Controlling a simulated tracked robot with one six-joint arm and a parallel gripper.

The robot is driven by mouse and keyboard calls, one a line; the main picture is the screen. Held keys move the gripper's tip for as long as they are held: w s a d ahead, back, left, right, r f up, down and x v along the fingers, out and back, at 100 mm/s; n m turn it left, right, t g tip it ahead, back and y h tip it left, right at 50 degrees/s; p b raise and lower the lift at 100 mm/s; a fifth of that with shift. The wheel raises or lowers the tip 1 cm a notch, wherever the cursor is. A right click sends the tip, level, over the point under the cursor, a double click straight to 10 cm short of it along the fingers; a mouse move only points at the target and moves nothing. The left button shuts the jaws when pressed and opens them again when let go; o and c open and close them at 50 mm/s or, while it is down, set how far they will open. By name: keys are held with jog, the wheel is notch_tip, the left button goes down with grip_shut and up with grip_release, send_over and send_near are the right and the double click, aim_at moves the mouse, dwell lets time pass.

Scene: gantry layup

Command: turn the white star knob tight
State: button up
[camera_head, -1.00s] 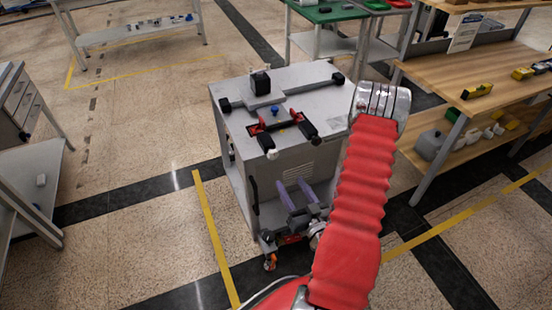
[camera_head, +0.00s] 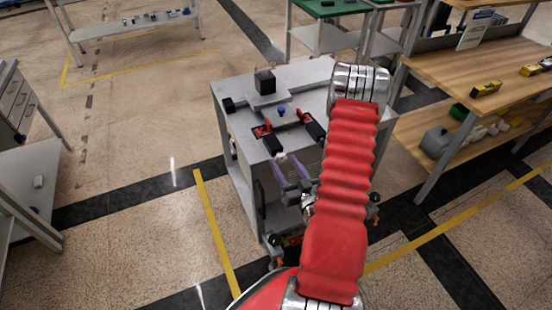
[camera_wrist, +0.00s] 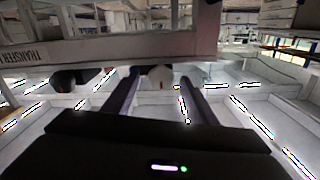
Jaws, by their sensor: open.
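The white star knob (camera_head: 281,157) sits at the front edge of the grey cart top, at the end of a black clamp piece. In the wrist view the knob (camera_wrist: 160,76) is a pale round shape hanging under the cart's edge, between the tips of my two purple fingers. My gripper (camera_head: 287,162) is open, its fingers pointing up toward the knob from in front of the cart. In the wrist view the fingers (camera_wrist: 159,84) stand apart on either side of the knob. I cannot tell whether either finger touches it.
The grey cart (camera_head: 240,110) carries a black block (camera_head: 265,82), red-handled clamps (camera_head: 263,131) and a blue knob (camera_head: 281,111). My red arm hides its right part. A wooden workbench (camera_head: 480,75) stands at right, a grey table (camera_head: 20,185) at left. The left floor is open.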

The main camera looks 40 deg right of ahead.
jog(key=shift+w+d, duration=0.2)
jog(key=shift+w, duration=0.5)
jog(key=shift+c, duration=0.3)
